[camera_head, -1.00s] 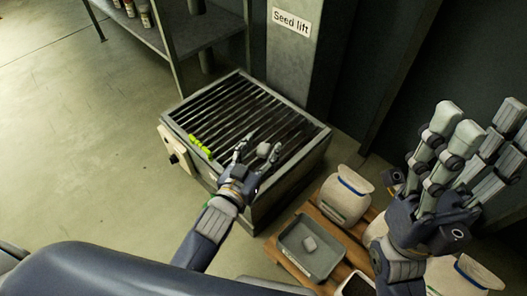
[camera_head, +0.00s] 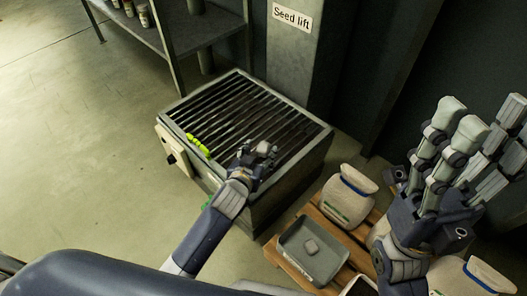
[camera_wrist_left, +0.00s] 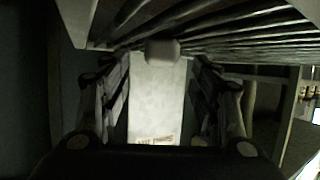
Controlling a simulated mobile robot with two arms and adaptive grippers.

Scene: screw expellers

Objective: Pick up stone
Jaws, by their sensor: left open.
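A grey, rounded stone (camera_head: 263,147) rests on the slatted metal grate (camera_head: 232,108) near its front right side. In the left wrist view the stone (camera_wrist_left: 162,48) sits at the grate's edge, ahead of and between the fingers. My left gripper (camera_head: 257,154) is open at the stone, partly hiding it in the head view. In the left wrist view its fingers (camera_wrist_left: 160,92) stand apart on both sides, with no clear contact on the stone. My right gripper (camera_head: 478,132) is raised at the right with its fingers spread and empty.
A yellow-green object (camera_head: 198,145) lies on the grate's left edge. A metal shelf (camera_head: 205,30) stands behind. The floor at left is clear.

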